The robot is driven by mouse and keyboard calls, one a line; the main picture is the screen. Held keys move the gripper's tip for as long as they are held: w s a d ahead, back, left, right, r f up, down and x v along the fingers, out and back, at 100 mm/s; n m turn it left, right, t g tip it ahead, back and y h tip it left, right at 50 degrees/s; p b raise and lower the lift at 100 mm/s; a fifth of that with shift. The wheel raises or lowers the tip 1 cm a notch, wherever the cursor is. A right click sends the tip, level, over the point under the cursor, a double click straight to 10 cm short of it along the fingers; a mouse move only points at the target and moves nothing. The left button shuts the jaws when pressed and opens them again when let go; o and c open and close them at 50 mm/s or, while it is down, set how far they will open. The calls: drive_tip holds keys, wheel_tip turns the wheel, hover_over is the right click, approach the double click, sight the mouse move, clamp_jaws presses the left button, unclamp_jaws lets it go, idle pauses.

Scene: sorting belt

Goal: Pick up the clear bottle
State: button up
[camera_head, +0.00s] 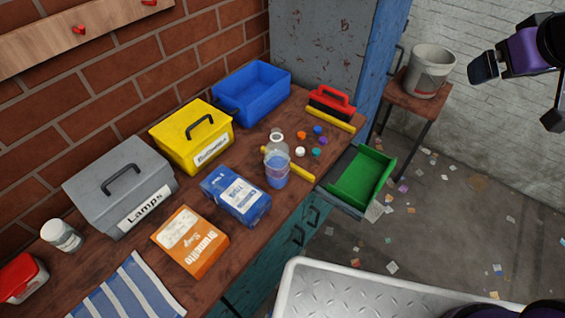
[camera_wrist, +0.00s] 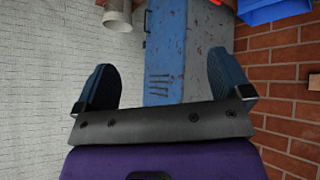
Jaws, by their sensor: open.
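The clear bottle (camera_head: 277,163) stands upright on the wooden workbench (camera_head: 255,240) in the head view. It has blue in its lower part, and a white ring-shaped piece shows at its top. A yellow bar runs behind it. My gripper (camera_head: 520,95) is at the upper right of the head view, far to the right of the bench and away from the bottle. In the wrist view my gripper (camera_wrist: 163,90) has its two fingers wide apart with nothing between them. The bottle does not show in the wrist view.
A blue box (camera_head: 236,205) and an orange box (camera_head: 190,243) lie left of the bottle. A yellow case (camera_head: 190,150), grey case (camera_head: 95,190) and blue bin (camera_head: 265,78) stand behind. Small coloured caps (camera_head: 300,151) lie to its right. A green drawer tray (camera_head: 362,182) juts out.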

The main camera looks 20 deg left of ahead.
drive_tip(key=w+a+f+n+y, duration=0.35)
drive_tip(key=w+a+f, duration=0.25)
drive_tip(key=a+f, duration=0.35)
drive_tip(key=n+g+y, duration=0.3)
drive_tip(key=n+y, duration=0.3)
drive_tip(key=y, duration=0.2)
approach(277, 154)
wheel_tip(277, 154, down, 3)
drive_tip(key=w, duration=0.3)
drive_tip(key=x, duration=1)
drive_tip(key=shift+s+a, duration=0.2)
drive_tip(key=shift+a, duration=0.25)
drive_tip(key=shift+c, duration=0.2)
drive_tip(key=c, duration=1.4)
